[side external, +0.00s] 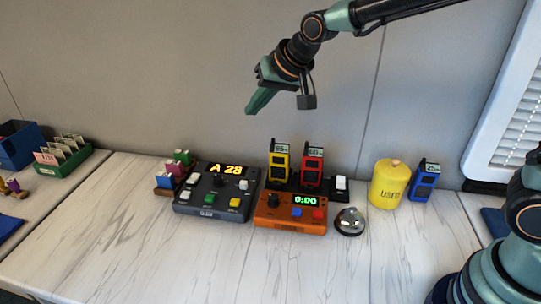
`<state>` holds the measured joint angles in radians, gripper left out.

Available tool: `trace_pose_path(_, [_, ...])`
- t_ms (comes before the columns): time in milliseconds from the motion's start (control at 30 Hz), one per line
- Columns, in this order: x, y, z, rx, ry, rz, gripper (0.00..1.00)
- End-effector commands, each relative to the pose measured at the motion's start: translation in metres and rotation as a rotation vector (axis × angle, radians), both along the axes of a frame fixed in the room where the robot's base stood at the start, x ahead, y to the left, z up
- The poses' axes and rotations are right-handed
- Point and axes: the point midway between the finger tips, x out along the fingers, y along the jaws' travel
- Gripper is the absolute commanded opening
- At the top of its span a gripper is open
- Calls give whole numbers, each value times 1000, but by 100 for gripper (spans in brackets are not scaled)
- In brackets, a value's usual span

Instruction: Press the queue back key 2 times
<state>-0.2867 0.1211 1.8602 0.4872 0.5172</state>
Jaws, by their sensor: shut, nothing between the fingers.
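A dark grey queue console (217,188) sits on the white marbled table, its orange display (228,169) reading "A 28". On its top are a dark knob (218,180), white keys (187,194), a green key (210,198) and a yellow key (235,202). The key labels are too small to read, so I cannot tell which one is back. My gripper (252,108) is shut and empty, high above the table and the console, its teal fingers pointing down and left. It touches nothing.
Right of the console are an orange timer box (291,213) reading 0:00, yellow (279,162) and red (312,165) handsets on a dark base, a silver bell (349,222), a yellow canister (389,184) and a blue handset (424,181). The table front (190,255) is clear.

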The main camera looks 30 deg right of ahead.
Motion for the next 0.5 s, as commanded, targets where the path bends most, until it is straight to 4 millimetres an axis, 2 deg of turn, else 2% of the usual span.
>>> trace_pose_path(33, [10, 14, -9, 18, 1, -1, 0])
trace_pose_path(200, [41, 59, -33, 94, -11, -24, 0])
trace_pose_path(500, [73, 131, -83, 217, -20, -55, 0])
